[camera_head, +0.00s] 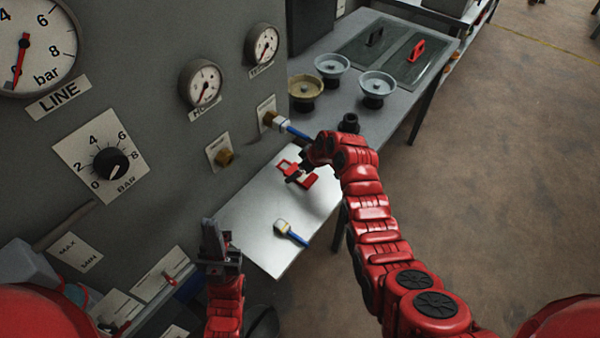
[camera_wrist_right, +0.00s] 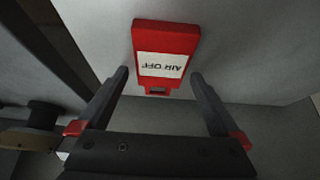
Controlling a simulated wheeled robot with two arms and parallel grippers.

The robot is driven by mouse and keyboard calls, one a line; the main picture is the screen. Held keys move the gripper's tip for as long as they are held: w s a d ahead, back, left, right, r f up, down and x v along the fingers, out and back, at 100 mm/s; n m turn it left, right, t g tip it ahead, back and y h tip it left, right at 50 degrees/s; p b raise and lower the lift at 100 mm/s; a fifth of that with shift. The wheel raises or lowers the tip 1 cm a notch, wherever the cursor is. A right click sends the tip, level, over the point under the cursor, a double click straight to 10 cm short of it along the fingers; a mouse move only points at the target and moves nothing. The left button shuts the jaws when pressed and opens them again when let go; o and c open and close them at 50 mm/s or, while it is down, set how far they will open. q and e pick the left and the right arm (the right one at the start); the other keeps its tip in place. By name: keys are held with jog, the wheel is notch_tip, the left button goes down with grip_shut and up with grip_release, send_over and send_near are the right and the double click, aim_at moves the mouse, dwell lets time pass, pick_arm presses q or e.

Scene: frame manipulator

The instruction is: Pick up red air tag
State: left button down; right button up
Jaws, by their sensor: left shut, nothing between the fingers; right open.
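The red air tag (camera_wrist_right: 166,40) lies on the pale shelf; its white label reads "AIR OFF" upside down in the right wrist view. In the head view the tag (camera_head: 308,181) is partly hidden by my right gripper (camera_head: 297,176). My right gripper is open, and in the wrist view its fingers (camera_wrist_right: 159,74) flank the tag's lower, narrow end with gaps on both sides. The tag is not held. My left gripper (camera_head: 211,225) is shut and empty, pointing up left of the shelf's front edge.
The gauge panel (camera_head: 150,60) stands at left.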

jog(key=shift+f+b, duration=0.3)
jog(key=shift+b, duration=0.1)
dwell(0.5)
jog(key=c, duration=1.3)
jog(key=shift+o, duration=0.2)
jog(key=shift+r, duration=0.15)
